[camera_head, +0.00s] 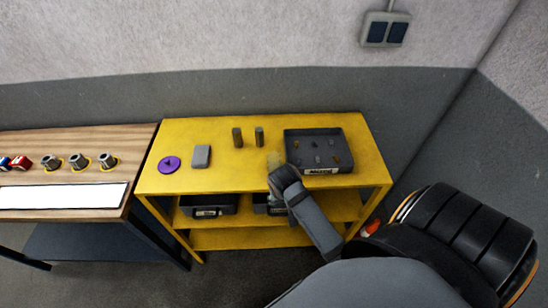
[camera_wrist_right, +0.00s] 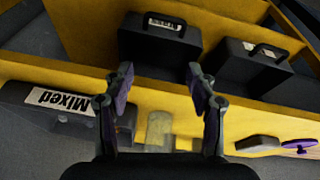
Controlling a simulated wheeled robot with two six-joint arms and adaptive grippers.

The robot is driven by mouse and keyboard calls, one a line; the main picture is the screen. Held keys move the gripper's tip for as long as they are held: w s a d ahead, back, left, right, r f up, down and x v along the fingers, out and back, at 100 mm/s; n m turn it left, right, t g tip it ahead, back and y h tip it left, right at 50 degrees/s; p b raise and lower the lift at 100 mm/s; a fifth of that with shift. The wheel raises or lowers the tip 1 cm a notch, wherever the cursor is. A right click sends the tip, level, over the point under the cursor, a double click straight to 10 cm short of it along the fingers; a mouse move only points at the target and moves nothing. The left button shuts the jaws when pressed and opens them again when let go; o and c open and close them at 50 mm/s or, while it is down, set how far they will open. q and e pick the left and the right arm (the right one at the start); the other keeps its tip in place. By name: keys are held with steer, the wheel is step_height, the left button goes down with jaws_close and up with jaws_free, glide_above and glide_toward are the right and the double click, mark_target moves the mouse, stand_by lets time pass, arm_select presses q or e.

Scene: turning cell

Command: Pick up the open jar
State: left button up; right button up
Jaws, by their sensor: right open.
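The jar looks pale and see-through. It stands on the yellow table, partly hidden behind my right arm in the head view (camera_head: 273,159). It also shows in the right wrist view (camera_wrist_right: 160,128), between my two fingers and nearer their bases in the picture. Whether its top is open I cannot tell. My right gripper (camera_wrist_right: 160,76) is open, with nothing clasped between its purple-padded fingers. In the head view it is at the table's front edge by the jar, mostly hidden by my own wrist. My left gripper is not in view.
A grey tray marked "Mixed" (camera_head: 345,133) holds small parts right of the jar. Black cases (camera_head: 209,206) sit on the shelf below. A wooden bench (camera_head: 100,143) adjoins at left.

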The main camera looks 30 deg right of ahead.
mark_target(270, 154)
steer(key=w+d+r+m+g+h, duration=0.1)
steer(key=w+r+m+g+h, duration=0.1)
steer(key=w+r+m, duration=1.05)
steer(key=shift+n, duration=0.25)
steer(key=p+x, duration=0.1)
steer(key=x, duration=0.4)
steer(key=shift+d+f, duration=0.2)
steer(key=shift+f, duration=0.15)
steer(key=p+x, duration=0.1)
steer(key=x, duration=0.1)
steer(key=p+x, duration=0.1)
steer(key=x, duration=0.1)
steer(key=shift+s+f, duration=0.25)
steer(key=shift+f, duration=0.2)
steer(key=shift+d+f, duration=0.1)
steer(key=shift+f, duration=0.1)
steer(key=c, duration=0.8)
steer(key=shift+r, duration=0.1)
